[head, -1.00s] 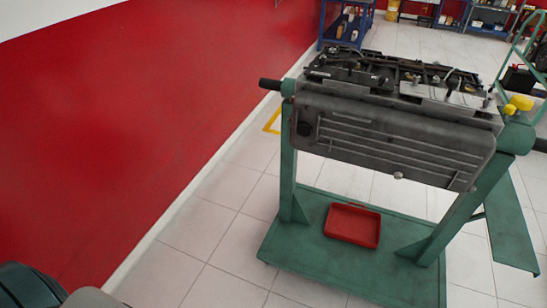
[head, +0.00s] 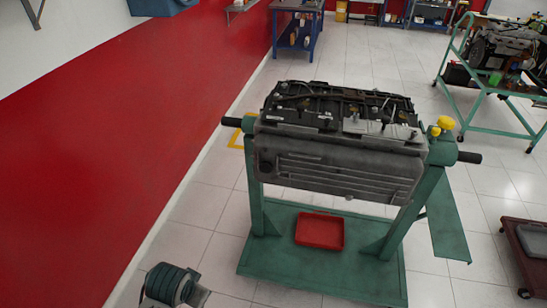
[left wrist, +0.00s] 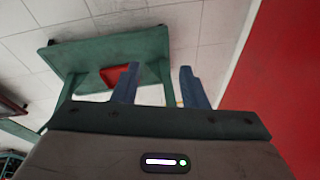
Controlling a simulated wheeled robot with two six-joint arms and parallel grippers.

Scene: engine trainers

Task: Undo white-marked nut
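A dark grey engine (head: 340,165) is mounted on a green stand (head: 258,205) in the middle of the head view. Bolts, hoses and fittings show on its top, but I cannot make out a white-marked nut. My left gripper (left wrist: 159,67) shows in the left wrist view with its two blue fingers apart and nothing between them. Beyond the fingers, the green stand (left wrist: 95,53) shows at a distance. My right gripper is in neither view.
A red tray (head: 320,231) lies on the stand's base. Another engine (head: 500,50) sits on a green frame at the upper right. A dark red cart (head: 520,250) stands at the right edge.

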